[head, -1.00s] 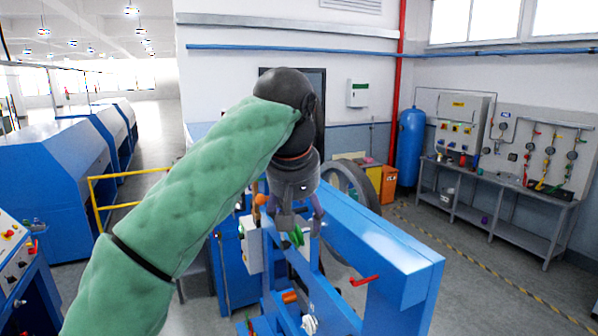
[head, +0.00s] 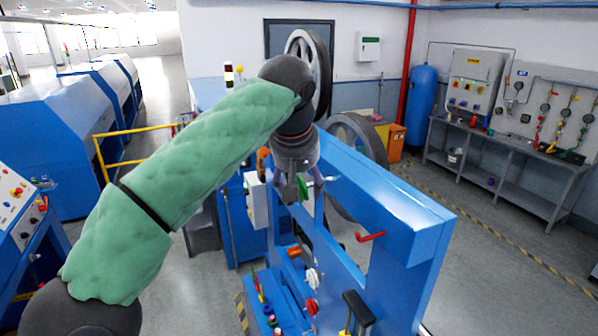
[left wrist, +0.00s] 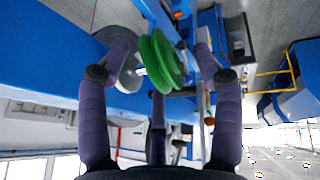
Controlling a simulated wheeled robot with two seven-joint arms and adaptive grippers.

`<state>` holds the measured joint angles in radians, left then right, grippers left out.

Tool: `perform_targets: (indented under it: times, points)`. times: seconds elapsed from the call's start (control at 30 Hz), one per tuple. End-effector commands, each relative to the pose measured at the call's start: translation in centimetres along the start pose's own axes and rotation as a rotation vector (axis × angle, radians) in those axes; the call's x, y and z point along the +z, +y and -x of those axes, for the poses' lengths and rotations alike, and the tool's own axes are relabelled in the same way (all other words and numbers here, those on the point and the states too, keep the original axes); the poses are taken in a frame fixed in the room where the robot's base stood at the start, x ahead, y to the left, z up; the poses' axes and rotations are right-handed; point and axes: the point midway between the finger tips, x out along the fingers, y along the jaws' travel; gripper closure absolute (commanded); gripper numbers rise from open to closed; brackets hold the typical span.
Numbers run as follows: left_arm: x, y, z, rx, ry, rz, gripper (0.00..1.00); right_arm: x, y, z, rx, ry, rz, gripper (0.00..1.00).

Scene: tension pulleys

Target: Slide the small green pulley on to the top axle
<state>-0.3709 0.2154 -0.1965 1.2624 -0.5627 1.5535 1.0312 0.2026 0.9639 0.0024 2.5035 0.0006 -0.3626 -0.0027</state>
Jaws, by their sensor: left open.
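The small green pulley (head: 303,188) shows in the head view as a narrow green piece between my left gripper's fingers, beside the blue machine frame (head: 392,210). In the left wrist view the green pulley (left wrist: 162,62) is a grooved disc seen nearly edge-on. My left gripper (head: 301,192) points down, its purple fingers spread. In the left wrist view the fingers of the gripper (left wrist: 155,70) stand apart around the pulley, with gaps visible at both sides. The top axle is not clearly visible, and I cannot tell whether the pulley sits on it. My right gripper is not in view.
A white pulley (head: 313,277) and a red pulley (head: 312,306) are lower on the machine. A red handle (head: 370,237) sticks out from the frame. A large grey wheel (head: 352,135) stands behind it. The floor to the right is clear.

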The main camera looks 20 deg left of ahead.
Motion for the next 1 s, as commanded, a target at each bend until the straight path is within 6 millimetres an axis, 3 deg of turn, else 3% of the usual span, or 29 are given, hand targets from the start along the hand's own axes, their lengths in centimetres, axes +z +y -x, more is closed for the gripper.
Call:
perform_targets:
  times: [0.37,0.47,0.6,0.63,1.0]
  points:
    - [0.02,0.03,-0.61,0.0,0.0,0.0,0.34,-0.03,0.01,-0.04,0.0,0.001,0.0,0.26]
    - [0.02,0.03,-0.6,0.0,0.0,0.0,0.57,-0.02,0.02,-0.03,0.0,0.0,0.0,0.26]
    - [0.02,0.03,-0.59,0.0,0.0,0.0,0.96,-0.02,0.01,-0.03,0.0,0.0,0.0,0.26]
    - [0.02,0.03,-0.59,0.0,0.0,0.0,1.0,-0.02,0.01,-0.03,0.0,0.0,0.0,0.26]
    - [0.0,0.08,-0.57,-0.008,0.0,0.001,1.0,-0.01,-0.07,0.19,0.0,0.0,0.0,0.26]
